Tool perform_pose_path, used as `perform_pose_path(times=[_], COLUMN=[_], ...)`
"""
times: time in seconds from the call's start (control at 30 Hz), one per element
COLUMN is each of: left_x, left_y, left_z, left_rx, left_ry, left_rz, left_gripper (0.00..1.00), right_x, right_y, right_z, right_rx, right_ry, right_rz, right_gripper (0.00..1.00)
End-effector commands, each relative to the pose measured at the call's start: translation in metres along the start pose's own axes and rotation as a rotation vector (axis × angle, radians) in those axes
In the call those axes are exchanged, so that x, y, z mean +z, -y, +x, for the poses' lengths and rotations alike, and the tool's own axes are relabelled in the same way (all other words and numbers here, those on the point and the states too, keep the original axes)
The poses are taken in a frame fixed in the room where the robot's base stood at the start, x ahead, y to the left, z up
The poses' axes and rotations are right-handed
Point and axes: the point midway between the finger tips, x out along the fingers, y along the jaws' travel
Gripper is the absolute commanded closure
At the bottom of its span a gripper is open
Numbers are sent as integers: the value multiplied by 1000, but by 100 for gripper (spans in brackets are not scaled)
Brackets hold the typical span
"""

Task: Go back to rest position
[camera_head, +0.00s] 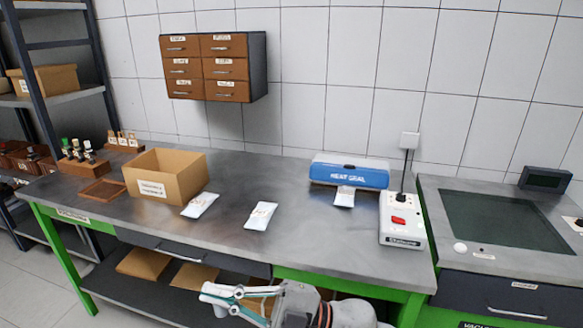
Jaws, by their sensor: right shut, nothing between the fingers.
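My right gripper (207,293) is low in the head view, in front of the workbench's front edge and below the tabletop. It points to the left, and its fingers are shut with nothing held. My right arm comes in from the bottom, right of the gripper. My left gripper is not in the view. The workbench (300,222) has a grey metal top and green legs.
An open cardboard box (168,187) stands at the bench's left. White packets (200,205), (261,215) lie mid-bench, and another packet (344,197) is at the blue heat sealer (349,173). A white device with a red switch (401,220) stands right. Cardboard pieces lie on the lower shelf.

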Motion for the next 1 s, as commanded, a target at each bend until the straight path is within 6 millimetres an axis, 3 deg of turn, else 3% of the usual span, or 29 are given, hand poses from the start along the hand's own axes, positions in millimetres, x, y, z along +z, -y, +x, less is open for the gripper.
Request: perform_pose_path(times=[0.2,0.37,0.53,0.7,0.83,1.0], left_x=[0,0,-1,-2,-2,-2], left_y=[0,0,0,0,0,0], left_z=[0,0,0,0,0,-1], left_rx=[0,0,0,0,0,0], left_ry=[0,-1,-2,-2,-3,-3], left_rz=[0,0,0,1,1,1], left_gripper=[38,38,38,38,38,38], right_x=[52,96,125,126,112,93], right_y=[-14,8,66,141,193,236], right_z=[-63,-140,-236,-325,-379,-417], right_rx=[353,543,675,733,744,739], right_ry=[267,519,809,1077,1238,1361], right_rz=[181,326,491,648,750,831], right_gripper=[100,100,100,100,100,100])
